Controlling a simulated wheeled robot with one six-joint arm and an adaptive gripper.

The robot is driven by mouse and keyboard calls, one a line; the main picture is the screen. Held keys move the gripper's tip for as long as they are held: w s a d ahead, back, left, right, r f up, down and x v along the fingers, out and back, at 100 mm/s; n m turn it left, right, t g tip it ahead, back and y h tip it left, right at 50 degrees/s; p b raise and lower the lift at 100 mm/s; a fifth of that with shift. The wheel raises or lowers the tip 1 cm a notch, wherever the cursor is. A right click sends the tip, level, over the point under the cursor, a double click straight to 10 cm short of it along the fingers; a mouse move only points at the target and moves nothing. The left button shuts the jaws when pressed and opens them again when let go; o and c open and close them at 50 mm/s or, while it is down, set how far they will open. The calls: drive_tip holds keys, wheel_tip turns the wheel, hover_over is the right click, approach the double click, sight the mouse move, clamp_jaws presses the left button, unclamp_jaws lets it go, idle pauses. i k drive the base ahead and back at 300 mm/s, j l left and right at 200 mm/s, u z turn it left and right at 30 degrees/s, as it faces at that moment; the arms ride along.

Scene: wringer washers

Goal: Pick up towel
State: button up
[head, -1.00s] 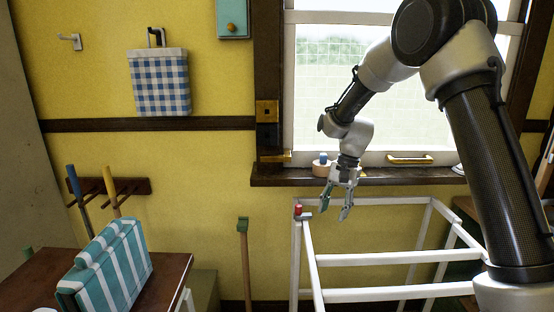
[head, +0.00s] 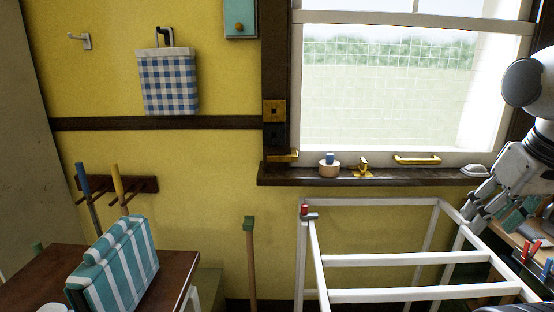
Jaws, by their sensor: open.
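A blue-and-white checked cloth (head: 170,84) with a white top band hangs from a hook on the yellow wall at the upper left. A teal-and-white striped cloth-like item (head: 115,265) leans upright on the brown table at the lower left. I cannot tell which of the two is the towel. My gripper (head: 488,218) is at the right edge, beside the right end of the white rack, far from both cloths. It is open, and I see nothing held in it. Part of my arm is cut off by the picture edge.
A white rail rack (head: 385,259) stands at the lower right, with a red-topped peg on its corner. A brown table (head: 172,266) is at the lower left. A dark window sill (head: 400,173) holds small items. A green-topped stick (head: 250,265) stands between table and rack.

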sight(115, 272)
drive_tip(key=u, duration=0.4)
drive_tip(key=k+u, duration=0.1)
drive_tip(key=u, duration=0.25)
drive_tip(key=k+u, duration=0.1)
drive_tip(key=u, duration=0.3)
drive_tip(key=j+u, duration=0.1)
drive_tip(key=u, duration=0.25)
drive_tip(key=z, duration=1.7)
drive_tip(key=u, duration=1.7)
drive_tip(key=j+u, duration=0.25)
drive_tip(key=j, duration=0.35)
